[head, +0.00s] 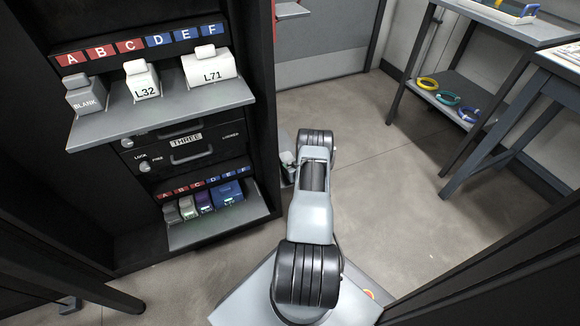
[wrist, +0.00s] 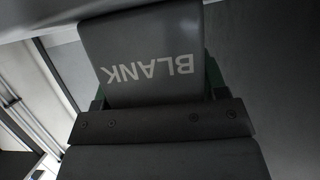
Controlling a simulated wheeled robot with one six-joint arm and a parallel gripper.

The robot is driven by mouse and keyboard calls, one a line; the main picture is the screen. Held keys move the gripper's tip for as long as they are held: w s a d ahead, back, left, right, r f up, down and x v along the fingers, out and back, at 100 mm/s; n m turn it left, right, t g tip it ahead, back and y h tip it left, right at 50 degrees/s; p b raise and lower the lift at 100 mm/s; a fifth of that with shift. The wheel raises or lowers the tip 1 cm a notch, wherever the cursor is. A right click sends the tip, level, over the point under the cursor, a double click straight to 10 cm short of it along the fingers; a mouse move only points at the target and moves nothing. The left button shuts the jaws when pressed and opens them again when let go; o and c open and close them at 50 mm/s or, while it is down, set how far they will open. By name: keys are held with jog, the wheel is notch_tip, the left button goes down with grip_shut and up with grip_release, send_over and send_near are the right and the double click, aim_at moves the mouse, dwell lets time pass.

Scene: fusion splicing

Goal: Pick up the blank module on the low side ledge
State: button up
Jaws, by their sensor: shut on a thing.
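The blank module (wrist: 145,30) is a grey block lettered BLANK, seen upside down at the top middle of the wrist view. My gripper (wrist: 158,105) is shut on it, with dark jaw parts across its lower end and green edges at both sides. In the head view my arm hides most of the gripper and this module. Part of the low side ledge (head: 286,175) shows left of my arm, beside the black cabinet. I cannot tell whether the module touches the ledge.
Another block lettered BLANK (head: 85,97) stands on the cabinet's upper shelf (head: 160,117), beside L32 (head: 141,80) and L71 (head: 209,68). A lower shelf (head: 215,228) holds several small modules. Tables with coloured rings (head: 427,84) stand at right. The floor between is clear.

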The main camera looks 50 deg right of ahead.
jog(key=shift+c, duration=1.1)
jog(key=shift+r, duration=0.15)
